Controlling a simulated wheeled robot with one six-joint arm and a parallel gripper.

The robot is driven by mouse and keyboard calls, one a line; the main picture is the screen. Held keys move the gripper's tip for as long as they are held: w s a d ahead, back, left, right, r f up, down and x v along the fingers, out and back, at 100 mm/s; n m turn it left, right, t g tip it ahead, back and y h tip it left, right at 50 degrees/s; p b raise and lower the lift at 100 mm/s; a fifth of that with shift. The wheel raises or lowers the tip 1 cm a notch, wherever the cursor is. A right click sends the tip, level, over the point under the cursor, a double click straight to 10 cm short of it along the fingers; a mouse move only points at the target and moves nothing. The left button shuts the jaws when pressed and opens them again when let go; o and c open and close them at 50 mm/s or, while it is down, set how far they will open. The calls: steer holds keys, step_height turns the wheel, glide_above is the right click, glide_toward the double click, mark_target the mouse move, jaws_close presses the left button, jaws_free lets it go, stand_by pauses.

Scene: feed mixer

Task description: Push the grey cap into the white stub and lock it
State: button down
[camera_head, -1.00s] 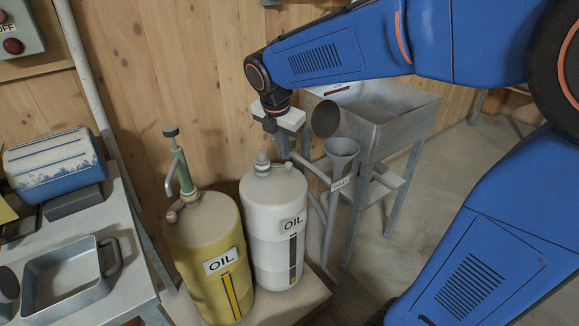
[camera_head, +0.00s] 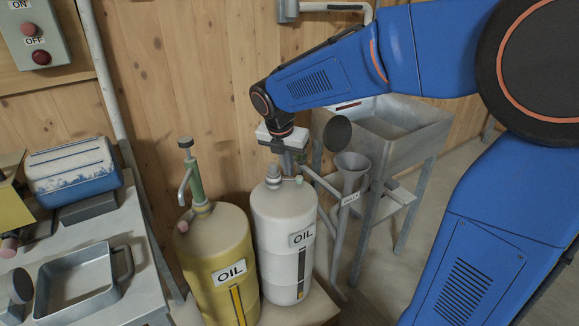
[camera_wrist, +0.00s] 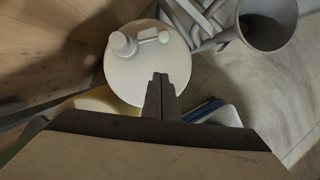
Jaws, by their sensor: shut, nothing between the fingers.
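The white oil can (camera_head: 283,238) stands upright on a low stand. On its top, a grey cap (camera_head: 273,171) sits at the upright stub, left of a small pale green knob (camera_head: 298,180). In the wrist view, the can top (camera_wrist: 140,78) shows the cap and stub (camera_wrist: 123,43) beyond and left of my fingertips. I cannot tell how deep the cap sits or whether it is locked. My gripper (camera_wrist: 162,77) is shut and empty, pointing down above the can top. It is apart from the cap; in the head view it hangs just above and behind it (camera_head: 287,152).
The yellow oil can (camera_head: 218,265) with a green pump stands close on the left. A grey funnel (camera_head: 351,170) and metal hopper (camera_head: 400,125) are on the right. A bench with a metal tray (camera_head: 75,282) is at the left. The wooden wall is behind.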

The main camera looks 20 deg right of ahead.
mark_target(292, 180)
steer(key=x, duration=0.7)
steer(key=shift+w+d+f, duration=0.1)
steer(key=shift+d+f, duration=0.05)
steer(key=shift+f, duration=0.2)
steer(key=shift+w+d+f, duration=0.2)
steer(key=shift+w+d, duration=0.55)
steer(key=shift+w, duration=0.15)
steer(key=shift+w+d+f, duration=0.1)
steer(key=shift+w+d, duration=0.35)
steer(key=shift+w, duration=0.2)
steer(key=shift+w, duration=0.1)
